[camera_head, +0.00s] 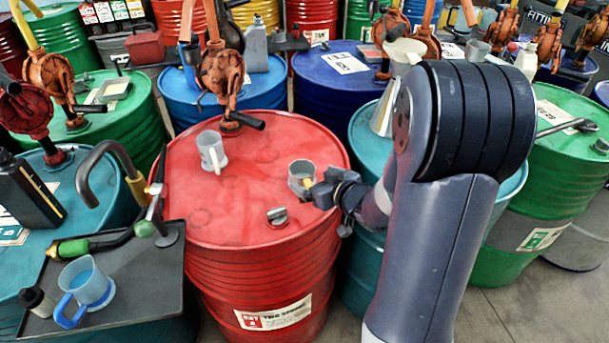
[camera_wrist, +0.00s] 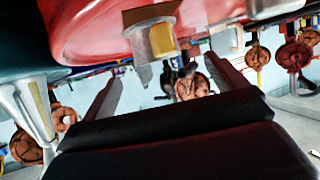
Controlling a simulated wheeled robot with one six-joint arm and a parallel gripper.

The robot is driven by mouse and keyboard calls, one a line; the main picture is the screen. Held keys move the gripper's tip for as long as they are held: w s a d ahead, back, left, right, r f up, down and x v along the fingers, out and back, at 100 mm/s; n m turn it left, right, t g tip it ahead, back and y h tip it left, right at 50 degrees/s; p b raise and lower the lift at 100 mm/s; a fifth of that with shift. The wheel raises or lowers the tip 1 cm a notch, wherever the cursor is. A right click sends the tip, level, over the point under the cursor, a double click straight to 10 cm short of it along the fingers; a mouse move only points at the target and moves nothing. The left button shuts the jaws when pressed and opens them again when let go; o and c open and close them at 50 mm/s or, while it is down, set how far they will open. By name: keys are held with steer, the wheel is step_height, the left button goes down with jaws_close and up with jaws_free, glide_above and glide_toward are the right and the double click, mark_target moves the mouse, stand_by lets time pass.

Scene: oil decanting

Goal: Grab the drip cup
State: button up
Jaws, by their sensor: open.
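The small clear-grey cup that looks like the drip cup (camera_head: 301,172) stands upright on the red drum (camera_head: 245,215), near the right part of its lid. In the wrist view the cup (camera_wrist: 159,40) shows upside down, with something yellowish in or behind it. My gripper (camera_head: 315,187) is at the cup's right side in the head view, low over the lid. In the wrist view my gripper (camera_wrist: 163,72) has its two fingers wide apart, with the cup ahead between their lines. Whether a finger touches the cup is hard to tell.
A grey handled jug (camera_head: 212,151) stands left on the red lid, and a metal bung (camera_head: 277,215) lies in front of the cup. A rusty hand pump (camera_head: 222,75) rises at the lid's back. A dark tray (camera_head: 150,265) with a blue-handled jug (camera_head: 86,283) is at left.

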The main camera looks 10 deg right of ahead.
mark_target(305, 171)
steer(key=shift+d+x, duration=0.1)
steer(key=shift+x, duration=1.45)
steer(key=shift+d+x, duration=0.15)
steer(key=shift+x, duration=1.45)
steer(key=shift+w+r, duration=0.1)
steer(key=c, duration=1.1)
